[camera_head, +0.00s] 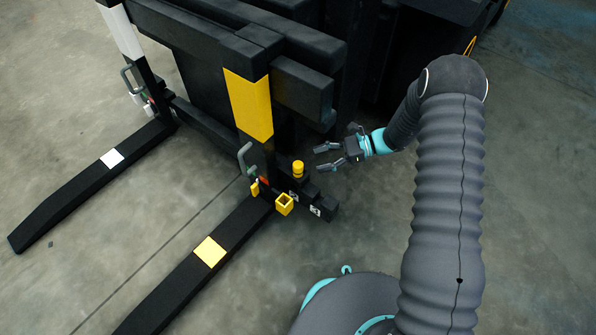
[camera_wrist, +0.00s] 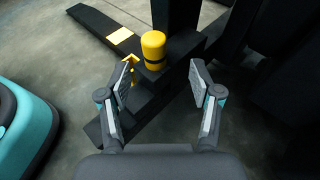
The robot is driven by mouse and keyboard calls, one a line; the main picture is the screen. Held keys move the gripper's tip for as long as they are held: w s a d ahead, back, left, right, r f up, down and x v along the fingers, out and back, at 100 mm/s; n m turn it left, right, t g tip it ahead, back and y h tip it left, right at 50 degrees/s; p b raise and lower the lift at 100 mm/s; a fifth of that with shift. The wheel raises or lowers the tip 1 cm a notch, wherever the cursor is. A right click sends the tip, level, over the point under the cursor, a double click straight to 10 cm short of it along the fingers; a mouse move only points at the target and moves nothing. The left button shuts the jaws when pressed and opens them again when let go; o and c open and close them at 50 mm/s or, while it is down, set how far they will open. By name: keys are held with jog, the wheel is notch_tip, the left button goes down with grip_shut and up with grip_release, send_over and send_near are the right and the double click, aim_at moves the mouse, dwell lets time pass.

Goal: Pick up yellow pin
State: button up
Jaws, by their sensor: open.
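The yellow pin (camera_head: 298,168) is a short upright cylinder with a dark band. It stands on a black block at the foot of the black post with the yellow band. In the wrist view the yellow pin (camera_wrist: 153,48) is upright, ahead of and between my fingers. My gripper (camera_head: 322,158) is open and empty, to the right of the pin in the head view. In the wrist view my gripper (camera_wrist: 161,78) has its two fingers spread wide, with the pin beyond the fingertips and apart from them.
A yellow square socket (camera_head: 285,204) sits beside the pin's block, partly behind a finger in the wrist view. A grey-green handle (camera_head: 245,158) stands left of the pin. The black frame with its yellow-banded post (camera_head: 248,105) rises close behind. The floor (camera_head: 540,200) at right is clear.

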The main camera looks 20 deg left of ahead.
aim_at(298, 167)
jog(key=shift+s+x, duration=0.25)
jog(key=shift+x, duration=1.7)
jog(key=shift+s+x, duration=0.2)
jog(key=shift+x, duration=1.75)
jog(key=shift+d, duration=0.15)
grip_shut()
